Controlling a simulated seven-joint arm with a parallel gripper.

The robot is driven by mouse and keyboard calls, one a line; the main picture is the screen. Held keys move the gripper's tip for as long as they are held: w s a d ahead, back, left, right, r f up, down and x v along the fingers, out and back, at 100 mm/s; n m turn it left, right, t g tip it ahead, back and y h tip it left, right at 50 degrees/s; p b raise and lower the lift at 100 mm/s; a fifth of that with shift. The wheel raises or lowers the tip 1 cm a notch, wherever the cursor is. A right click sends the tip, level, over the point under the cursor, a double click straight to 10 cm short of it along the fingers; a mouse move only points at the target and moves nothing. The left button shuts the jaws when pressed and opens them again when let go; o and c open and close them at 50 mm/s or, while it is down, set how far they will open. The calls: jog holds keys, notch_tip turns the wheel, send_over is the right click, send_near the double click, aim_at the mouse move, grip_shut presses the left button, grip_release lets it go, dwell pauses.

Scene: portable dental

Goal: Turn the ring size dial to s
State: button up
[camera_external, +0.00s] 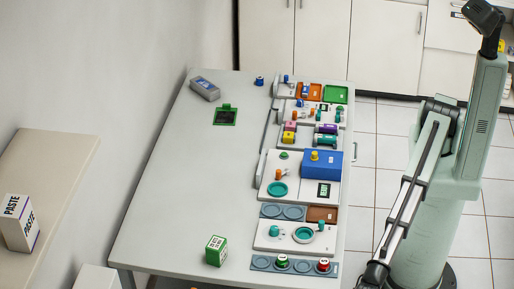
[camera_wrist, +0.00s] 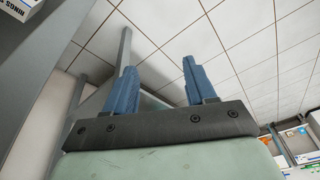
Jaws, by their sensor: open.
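My gripper (camera_wrist: 160,85) shows in the wrist view with its two blue fingers apart and nothing between them. It points over the tiled floor, away from the panels. In the external view my arm is at the right, beside the table, and its lower end is cut off by the bottom edge. No part there is clearly labelled as the ring size dial. A round teal dial-like part (camera_external: 304,234) is on a white panel near the table's front, and a teal disc (camera_external: 277,188) is on the panel behind it. Any size letters are too small to read.
The table (camera_external: 185,170) has a wide bare area on its left. A blue block (camera_external: 322,164) stands among the panels on the right. A green-white box (camera_external: 215,251) is near the front edge and a grey device (camera_external: 205,88) at the back. A paste box (camera_external: 17,222) sits far left.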

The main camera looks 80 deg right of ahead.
jog(key=w+a+r+t+y, duration=0.1)
jog(key=a+r+t, duration=0.15)
jog(key=r, duration=0.65)
jog(key=w+a+r+t+y, duration=0.15)
jog(key=a+r, duration=0.25)
jog(key=r, duration=0.4)
jog(key=w+d+r+m, duration=0.2)
jog(key=w+r, duration=0.5)
jog(key=w+d+r+t+h, duration=0.1)
jog(key=w+d+r+h, duration=0.15)
jog(key=w+d, duration=0.5)
notch_tip(320, 180, up, 11)
jog(key=n+g+h, duration=0.3)
jog(key=n+g, duration=0.2)
jog(key=g, duration=0.1)
send_over(274, 228)
notch_tip(274, 228, down, 14)
jog(key=shift+r, duration=0.15)
jog(key=shift+c, duration=0.4)
